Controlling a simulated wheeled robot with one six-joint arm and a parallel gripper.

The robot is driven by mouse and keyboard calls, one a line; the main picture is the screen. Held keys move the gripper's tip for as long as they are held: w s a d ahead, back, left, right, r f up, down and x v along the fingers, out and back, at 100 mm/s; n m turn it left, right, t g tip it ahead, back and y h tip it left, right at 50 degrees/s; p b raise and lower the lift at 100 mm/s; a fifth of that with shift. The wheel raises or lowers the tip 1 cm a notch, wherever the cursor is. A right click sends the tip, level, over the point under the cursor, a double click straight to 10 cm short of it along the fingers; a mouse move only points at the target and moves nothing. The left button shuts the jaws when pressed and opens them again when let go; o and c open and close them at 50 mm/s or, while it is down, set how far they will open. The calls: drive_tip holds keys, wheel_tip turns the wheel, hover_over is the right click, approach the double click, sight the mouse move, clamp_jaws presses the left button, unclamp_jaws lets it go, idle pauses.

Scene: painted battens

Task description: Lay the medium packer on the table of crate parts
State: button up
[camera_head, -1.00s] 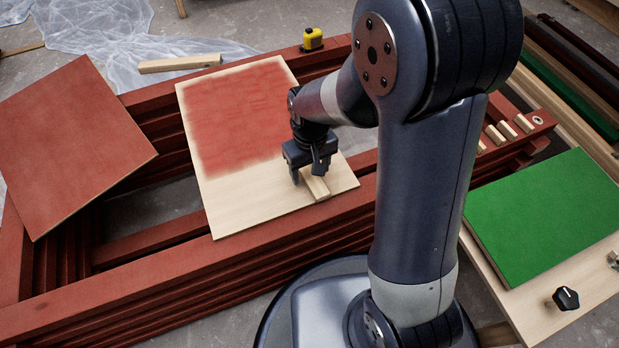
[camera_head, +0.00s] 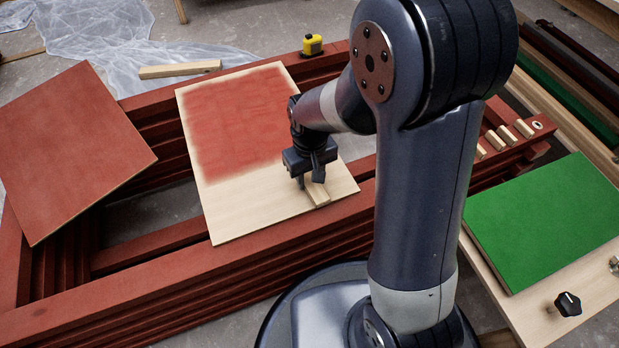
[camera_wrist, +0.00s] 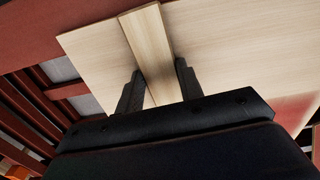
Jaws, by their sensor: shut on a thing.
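A plain pale wooden packer (camera_head: 318,194) is between the fingers of my gripper (camera_head: 310,178), over the bare pale front part of a partly red-painted panel (camera_head: 235,205). In the wrist view the packer (camera_wrist: 150,45) runs forward from between the two black fingers (camera_wrist: 159,88), with the pale panel (camera_wrist: 225,50) behind it. My gripper is shut on it. I cannot tell whether its underside touches the panel. At right, a pale table (camera_head: 535,320) bears a green panel (camera_head: 545,220) and a black knob (camera_head: 567,303).
The panel lies across stacked red battens (camera_head: 130,290), with a red board (camera_head: 70,150) to its left. Several small wooden blocks (camera_head: 502,135) sit at the stack's right end. A yellow tape measure (camera_head: 312,44) and a long pale stick (camera_head: 180,69) lie at the back.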

wheel_tip(320, 180, up, 10)
drive_tip(key=p, duration=0.6)
drive_tip(key=w+d+r+m+p, duration=0.1)
drive_tip(key=d+p, duration=0.4)
drive_tip(key=p, duration=1)
drive_tip(key=w+d+r+m+p, duration=0.1)
drive_tip(key=d+r+m+p, duration=0.2)
drive_tip(key=p, duration=1.2)
drive_tip(key=d+r, duration=0.2)
drive_tip(key=d, duration=0.1)
drive_tip(key=shift+w+d+p, duration=0.15)
drive_tip(key=shift+w+p, duration=0.2)
